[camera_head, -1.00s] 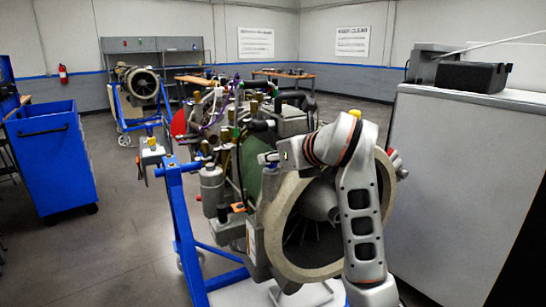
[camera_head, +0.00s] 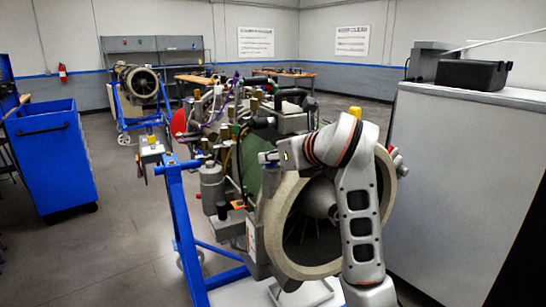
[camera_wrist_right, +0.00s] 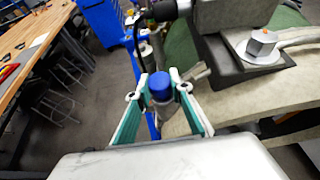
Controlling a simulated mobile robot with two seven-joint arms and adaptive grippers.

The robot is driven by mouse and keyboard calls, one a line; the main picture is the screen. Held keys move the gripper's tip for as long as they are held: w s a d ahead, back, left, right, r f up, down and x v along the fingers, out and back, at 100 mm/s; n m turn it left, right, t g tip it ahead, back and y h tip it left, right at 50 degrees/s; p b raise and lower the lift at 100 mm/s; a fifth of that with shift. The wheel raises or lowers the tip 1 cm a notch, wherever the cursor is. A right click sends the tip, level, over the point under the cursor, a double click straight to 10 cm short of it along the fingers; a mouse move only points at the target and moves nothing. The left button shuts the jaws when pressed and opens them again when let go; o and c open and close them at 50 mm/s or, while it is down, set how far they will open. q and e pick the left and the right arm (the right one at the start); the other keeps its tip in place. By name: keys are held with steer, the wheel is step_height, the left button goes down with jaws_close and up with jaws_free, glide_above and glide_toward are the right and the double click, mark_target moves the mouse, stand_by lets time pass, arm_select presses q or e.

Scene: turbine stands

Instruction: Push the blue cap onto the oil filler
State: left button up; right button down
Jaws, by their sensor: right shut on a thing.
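In the right wrist view, the blue cap (camera_wrist_right: 160,84) sits between the green-sided fingers of my right gripper (camera_wrist_right: 161,79). The fingers are shut on it. A grey rounded part (camera_wrist_right: 166,118) shows just below the cap; I cannot tell whether this is the oil filler or whether the cap touches it. In the head view, my right arm reaches over the front ring of the turbine engine (camera_head: 278,228), with the gripper (camera_head: 268,157) at the engine's left side. The cap is too small to make out there. My left gripper is not in view.
The engine rests on a blue stand (camera_head: 184,215), crowded with pipes and fittings. A grey canister (camera_head: 212,182) hangs on its left side. A blue cart (camera_head: 52,160) stands at the left and a grey cabinet (camera_head: 455,185) at the right. Floor is clear between cart and stand.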

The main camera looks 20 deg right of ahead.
steer(key=shift+a+f, duration=0.15)
steer(key=shift+f, duration=0.5)
steer(key=c, duration=1.7)
jaws_free()
steer(key=shift+r, duration=0.1)
steer(key=shift+o, duration=0.7)
steer(key=shift+r, duration=0.15)
